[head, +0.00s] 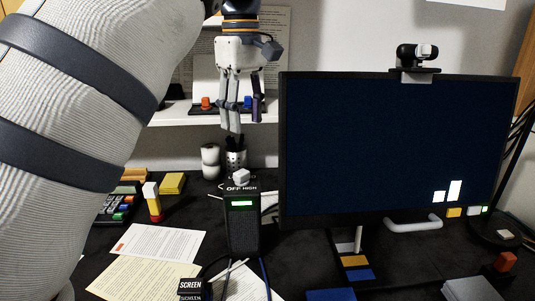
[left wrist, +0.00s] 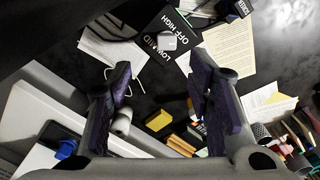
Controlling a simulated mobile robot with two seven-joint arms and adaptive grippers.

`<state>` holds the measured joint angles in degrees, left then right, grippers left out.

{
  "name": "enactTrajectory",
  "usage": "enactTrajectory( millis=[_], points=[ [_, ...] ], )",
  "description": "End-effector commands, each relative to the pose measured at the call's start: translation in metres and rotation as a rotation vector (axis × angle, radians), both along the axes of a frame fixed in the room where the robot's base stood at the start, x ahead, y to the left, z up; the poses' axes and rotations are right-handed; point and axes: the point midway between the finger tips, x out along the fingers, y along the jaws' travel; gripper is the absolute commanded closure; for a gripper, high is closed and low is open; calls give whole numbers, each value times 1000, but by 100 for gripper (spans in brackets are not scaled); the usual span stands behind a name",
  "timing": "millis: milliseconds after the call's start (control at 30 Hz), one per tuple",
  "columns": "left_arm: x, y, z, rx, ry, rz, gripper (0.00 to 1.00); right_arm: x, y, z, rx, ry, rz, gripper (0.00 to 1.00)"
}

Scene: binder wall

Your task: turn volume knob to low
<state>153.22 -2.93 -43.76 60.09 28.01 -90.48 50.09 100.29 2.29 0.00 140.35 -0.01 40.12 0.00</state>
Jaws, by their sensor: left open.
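The volume knob (head: 241,177) is a small white block on top of a black speaker box (head: 242,228) with a green light. OFF and HIGH are readable in the head view. In the left wrist view the white knob (left wrist: 167,41) sits among OFF, HIGH, LOW and MID on the dark box top (left wrist: 185,25). Which label it points to is not clear. My left gripper (head: 240,125) hangs pointing down above the knob, apart from it. Its fingers are open and empty in the left wrist view (left wrist: 161,76). My right gripper is not in view.
A large monitor (head: 400,150) stands close right of the speaker. A white shelf (head: 190,117) with red and blue items is behind my gripper. Papers (head: 160,245) lie at front left.

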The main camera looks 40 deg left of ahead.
Motion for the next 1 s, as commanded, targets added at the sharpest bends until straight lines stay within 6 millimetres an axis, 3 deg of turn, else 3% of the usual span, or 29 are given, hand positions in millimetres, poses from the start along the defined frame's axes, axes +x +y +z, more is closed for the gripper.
enactTrajectory(
  millis=[433, 600, 833, 867, 1000],
  points=[
    [-2, 0, -99, 0, 2, 1, 53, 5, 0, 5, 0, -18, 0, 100],
    [-1, 0, -115, 0, 0, 1, 53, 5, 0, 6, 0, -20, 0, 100],
    [-1, 0, -116, 0, 0, 0, 53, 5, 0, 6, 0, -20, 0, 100],
    [-1, 0, -116, 0, 0, 0, 56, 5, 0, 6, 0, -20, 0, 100],
    [-1, 0, -116, 0, 0, 1, 87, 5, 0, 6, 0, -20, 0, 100]
  ],
)
